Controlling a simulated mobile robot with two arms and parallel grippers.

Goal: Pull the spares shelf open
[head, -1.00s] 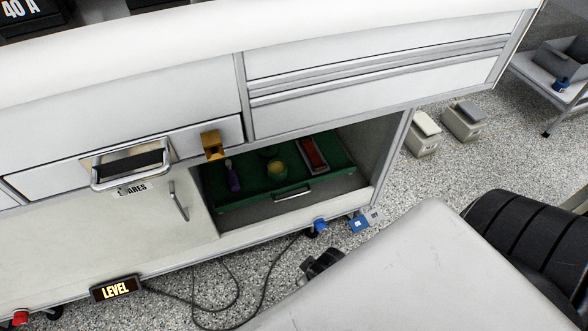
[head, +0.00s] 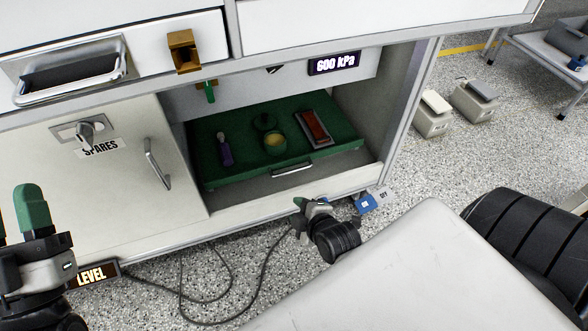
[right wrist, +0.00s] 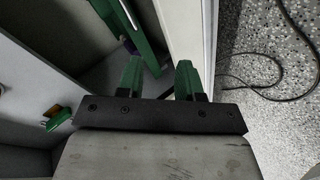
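The green spares shelf (head: 345,140) sits low inside the open cabinet bay, with a silver bar handle (head: 291,169) on its front edge. My right gripper (head: 303,204) is at the bay's front sill, below and in front of that handle and apart from it. In the right wrist view its green fingers (right wrist: 159,78) are spread with nothing held; the shelf's green edge (right wrist: 136,28) shows beyond them. My left gripper (head: 15,215) is at the far left before the cabinet, partly cut off; its fingers look apart and empty.
On the shelf are a purple-handled tool (head: 226,152), a round yellow-topped container (head: 275,143) and a red-filled tray (head: 314,128). A panel labelled SPARES (head: 120,180) is left of the bay. Cables (head: 225,290) lie on the floor.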

